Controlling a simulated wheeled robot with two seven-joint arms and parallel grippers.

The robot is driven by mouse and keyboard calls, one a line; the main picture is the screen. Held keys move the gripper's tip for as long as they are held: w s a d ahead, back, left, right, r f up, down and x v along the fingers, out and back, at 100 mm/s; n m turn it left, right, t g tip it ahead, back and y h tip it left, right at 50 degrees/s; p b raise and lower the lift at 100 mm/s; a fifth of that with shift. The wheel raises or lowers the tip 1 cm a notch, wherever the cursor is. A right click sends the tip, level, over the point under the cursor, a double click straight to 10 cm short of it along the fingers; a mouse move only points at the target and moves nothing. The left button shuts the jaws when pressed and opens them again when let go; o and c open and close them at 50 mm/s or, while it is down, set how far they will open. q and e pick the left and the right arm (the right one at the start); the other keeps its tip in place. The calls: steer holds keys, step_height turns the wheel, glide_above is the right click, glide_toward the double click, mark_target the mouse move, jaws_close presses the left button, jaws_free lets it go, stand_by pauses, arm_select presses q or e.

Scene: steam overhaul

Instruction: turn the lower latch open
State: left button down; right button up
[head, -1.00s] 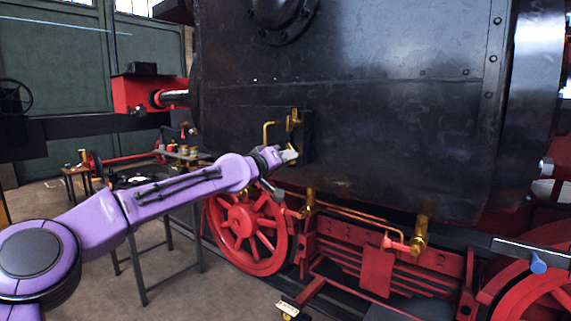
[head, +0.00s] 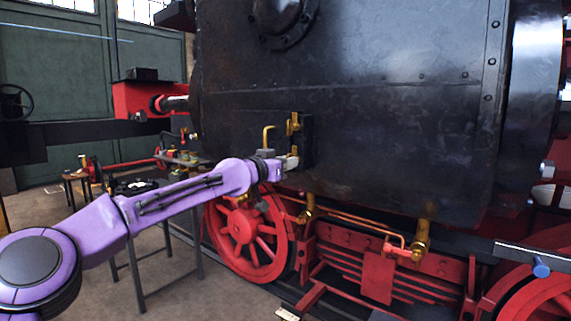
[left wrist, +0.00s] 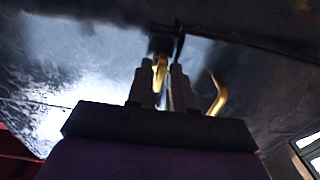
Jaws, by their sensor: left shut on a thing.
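A small dark door (head: 308,140) is on the side of the black boiler. A brass upper latch (head: 293,124) is at its top left, and a bent brass handle (head: 268,137) stands left of it. My left gripper (head: 290,163) is at the door's lower left edge, below the upper latch, and hides the lower latch in the head view. In the left wrist view, my left gripper (left wrist: 168,85) is shut on a brass piece (left wrist: 160,72), seemingly the lower latch. The bent handle (left wrist: 218,95) shows to the right, apart from the fingers. My right gripper is not in view.
The boiler wall (head: 400,130) is close beyond the gripper. Below are a red spoked wheel (head: 245,230), copper pipes and a brass valve (head: 421,240). A dark-legged table (head: 135,255) stands behind my left arm.

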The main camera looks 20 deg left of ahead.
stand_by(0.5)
arm_select(q)
steer(key=c, duration=1.2)
jaws_free()
steer(key=shift+c, duration=0.2)
steer(key=b+v, duration=0.5)
steer(key=v, duration=0.5)
steer(key=shift+s, duration=0.2)
steer(key=shift+a+r, duration=0.1)
steer(key=shift+a, duration=0.1)
